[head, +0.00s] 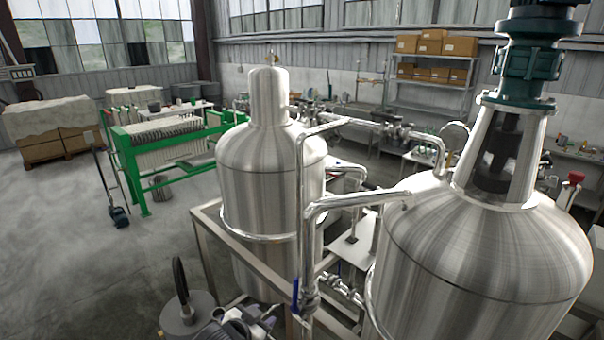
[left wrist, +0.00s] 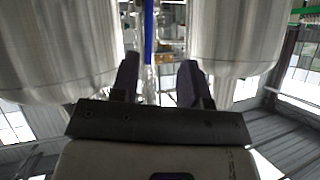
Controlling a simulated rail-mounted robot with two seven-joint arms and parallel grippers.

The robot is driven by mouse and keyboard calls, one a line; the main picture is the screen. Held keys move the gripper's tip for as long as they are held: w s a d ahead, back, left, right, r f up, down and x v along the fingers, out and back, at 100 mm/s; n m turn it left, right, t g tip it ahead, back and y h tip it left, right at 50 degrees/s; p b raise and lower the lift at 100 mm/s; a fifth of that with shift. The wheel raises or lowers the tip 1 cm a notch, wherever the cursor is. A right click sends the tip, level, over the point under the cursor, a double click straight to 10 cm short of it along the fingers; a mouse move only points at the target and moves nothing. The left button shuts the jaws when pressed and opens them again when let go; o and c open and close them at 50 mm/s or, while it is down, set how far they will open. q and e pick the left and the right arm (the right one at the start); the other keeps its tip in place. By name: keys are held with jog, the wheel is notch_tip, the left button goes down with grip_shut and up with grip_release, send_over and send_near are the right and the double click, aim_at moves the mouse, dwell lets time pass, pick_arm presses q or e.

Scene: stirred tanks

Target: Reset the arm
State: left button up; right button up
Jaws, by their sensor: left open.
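My left gripper (head: 262,318) shows at the bottom edge of the head view, just left of the pipework between the two steel tanks. In the left wrist view its two dark fingers (left wrist: 158,76) stand apart with nothing between them touching both. A blue valve handle (head: 295,295) stands upright on the pipe to the right of the gripper. It also shows in the left wrist view (left wrist: 148,32), beyond the fingertips and apparently apart from them. My right gripper is not in either view.
A smaller steel tank (head: 262,195) in a metal frame (head: 243,253) and a larger tank (head: 480,250) with a green motor (head: 528,60) crowd the space around the arm. A green filter press (head: 165,140) stands behind left. The floor (head: 60,240) at left is mostly clear.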

pick_arm(q)
jog(key=s+a+r+t+y, duration=0.1)
jog(key=s+a+r+y, duration=0.35)
jog(key=s+r, duration=0.6)
jog(key=s+a+f+n+g+p, duration=0.25)
jog(key=s+f, duration=0.45)
jog(key=s, duration=0.4)
jog(key=s+a+f+n+g+p, duration=0.1)
jog(key=s+a+f+g, duration=0.15)
jog(key=s+f, duration=0.65)
jog(key=s+a+f+n+g+p, duration=0.1)
jog(key=s+f+n+g+p, duration=0.2)
jog(key=s, duration=1)
notch_tip(320, 180, down, 8)
jog(key=m+b, duration=0.1)
jog(key=b, duration=0.7)
jog(key=shift+a, duration=0.2)
jog(key=shift+w, duration=0.15)
jog(key=shift+f, duration=0.1)
